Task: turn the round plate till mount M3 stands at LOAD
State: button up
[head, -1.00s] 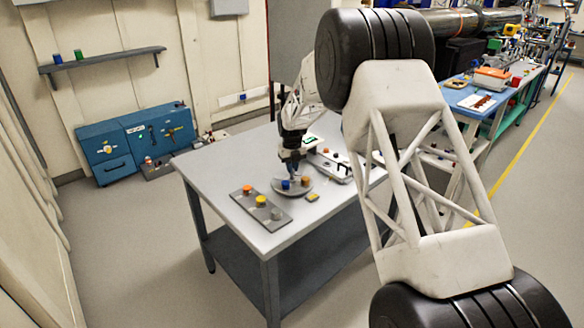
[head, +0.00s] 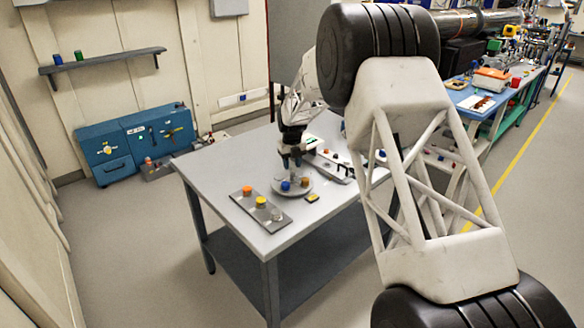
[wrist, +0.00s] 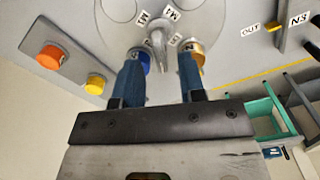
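The round plate (head: 278,190) is a grey disc on the table, carrying a blue-topped mount (head: 285,186) and a gold-brown one (head: 304,182). In the wrist view the plate (wrist: 120,38) has a grey upright fin or knob (wrist: 158,42) at its middle and small M labels, including M1 and M4; I cannot make out M3. My gripper (wrist: 161,62) is open, its blue fingers apart on either side of the knob, with gaps showing. The fingers partly hide the blue mount (wrist: 144,58) and the gold mount (wrist: 196,48). The LOAD mark is not readable.
A grey strip (head: 240,195) with orange and yellow caps lies left of the plate. A small yellow block (head: 312,198) sits at the plate's front right. A tray-like fixture (head: 335,168) stands behind right. An OUT label (wrist: 250,30) shows in the wrist view. The table's front is clear.

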aim_at(292, 169)
jog(key=shift+r, duration=2.9)
jog(key=n, duration=1)
jog(key=shift+n, duration=0.3)
jog(key=n, duration=1.7)
jog(key=shift+n, duration=0.3)
jog(key=n, duration=0.8)
